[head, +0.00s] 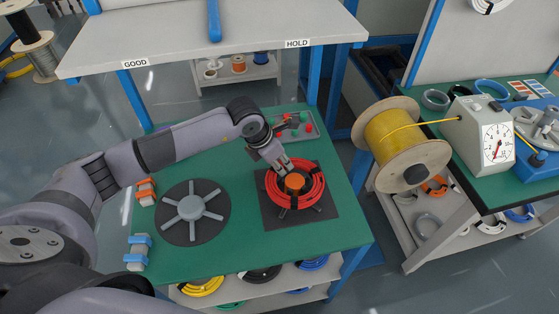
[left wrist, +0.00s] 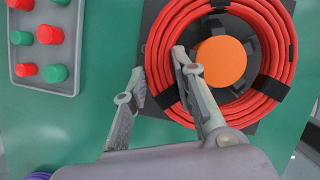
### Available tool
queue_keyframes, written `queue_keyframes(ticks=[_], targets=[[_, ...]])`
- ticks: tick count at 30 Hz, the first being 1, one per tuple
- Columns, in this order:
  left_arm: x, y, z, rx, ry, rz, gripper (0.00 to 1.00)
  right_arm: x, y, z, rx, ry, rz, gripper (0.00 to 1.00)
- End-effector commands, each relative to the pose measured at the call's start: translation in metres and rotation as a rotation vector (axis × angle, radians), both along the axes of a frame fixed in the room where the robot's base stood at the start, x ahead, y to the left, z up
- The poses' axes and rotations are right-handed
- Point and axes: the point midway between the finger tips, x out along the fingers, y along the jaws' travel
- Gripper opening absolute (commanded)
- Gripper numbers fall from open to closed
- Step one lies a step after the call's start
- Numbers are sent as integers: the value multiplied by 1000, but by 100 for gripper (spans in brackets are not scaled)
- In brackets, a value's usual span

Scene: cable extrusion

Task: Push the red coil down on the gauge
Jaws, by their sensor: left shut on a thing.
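The red coil (head: 317,192) is a bundle of loops bound with black ties. It lies around the orange-topped hub (head: 294,182) of the gauge, which has a dark square plate (head: 329,212) on the green table. In the left wrist view the coil (left wrist: 277,62) rings the orange cap (left wrist: 222,62). My left gripper (head: 281,168) reaches down to the coil's far side. In the left wrist view its fingers (left wrist: 158,72) straddle the coil's left side, one outside and one inside the ring, shut on it. I cannot tell how low the coil sits. My right gripper is out of view.
A round grey plate with a spoked hub (head: 190,207) stands left of the gauge. A grey tray (head: 309,131) of red and green pieces lies behind the coil. Orange (head: 146,193) and blue (head: 138,251) clamps sit at the left edge. A yellow cable spool (head: 381,158) stands to the right.

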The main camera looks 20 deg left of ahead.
Motion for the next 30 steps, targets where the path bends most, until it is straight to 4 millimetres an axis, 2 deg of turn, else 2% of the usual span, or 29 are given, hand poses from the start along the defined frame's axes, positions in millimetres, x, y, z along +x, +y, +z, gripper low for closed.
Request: queue_keyframes(ticks=[30], targets=[[-2,-1,-6,1,7,-2,0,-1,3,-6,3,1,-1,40]])
